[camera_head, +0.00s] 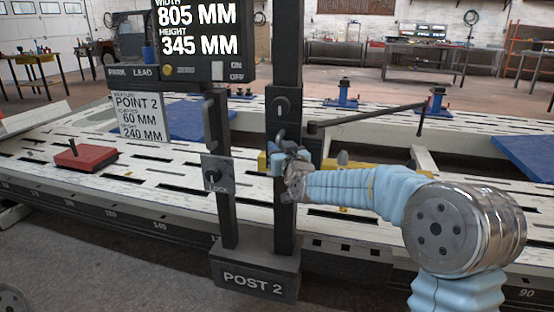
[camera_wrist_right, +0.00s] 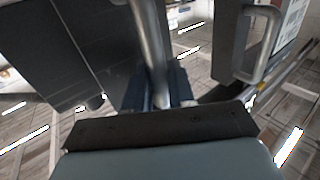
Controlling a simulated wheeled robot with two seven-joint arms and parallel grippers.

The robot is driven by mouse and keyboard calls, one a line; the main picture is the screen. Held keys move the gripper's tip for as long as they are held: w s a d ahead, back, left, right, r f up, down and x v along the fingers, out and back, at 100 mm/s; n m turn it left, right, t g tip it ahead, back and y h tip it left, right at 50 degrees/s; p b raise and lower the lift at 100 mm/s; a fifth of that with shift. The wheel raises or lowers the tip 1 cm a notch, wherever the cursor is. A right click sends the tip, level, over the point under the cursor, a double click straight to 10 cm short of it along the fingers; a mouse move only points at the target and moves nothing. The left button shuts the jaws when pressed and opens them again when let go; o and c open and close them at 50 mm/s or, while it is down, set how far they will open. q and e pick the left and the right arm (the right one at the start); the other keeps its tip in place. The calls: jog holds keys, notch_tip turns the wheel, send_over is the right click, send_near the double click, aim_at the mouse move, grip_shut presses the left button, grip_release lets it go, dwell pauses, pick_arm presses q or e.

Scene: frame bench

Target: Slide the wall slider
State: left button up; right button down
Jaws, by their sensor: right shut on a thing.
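Two dark upright posts rise from a base marked POST 2 (camera_head: 254,279). The wider right post (camera_head: 287,60) carries a long thin side arm (camera_head: 365,115) that reaches to the right. My right gripper (camera_head: 281,157) is at the front of this post, at about mid height, and is shut on a grey metal bar handle. In the right wrist view the bar (camera_wrist_right: 150,40) runs down between my dark fingers (camera_wrist_right: 157,95). Which part is the wall slider I cannot tell for sure; the held handle seems to belong to it. My left gripper is not in view.
A display box (camera_head: 200,40) and a POINT 2 card (camera_head: 139,117) are at the left post, with a plate marked LOCK (camera_head: 216,175) below. A red block (camera_head: 86,157) lies on the slotted white bench (camera_head: 60,190). A yellow bar (camera_head: 372,168) lies behind my right arm.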

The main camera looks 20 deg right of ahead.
jog(key=shift+r, duration=0.2)
jog(key=c, duration=1.1)
grip_release()
jog(key=shift+s, duration=0.15)
jog(key=s+b, duration=0.1)
jog(key=s, duration=1.2)
jog(key=shift+s+b, duration=0.3)
jog(key=shift+f, duration=0.1)
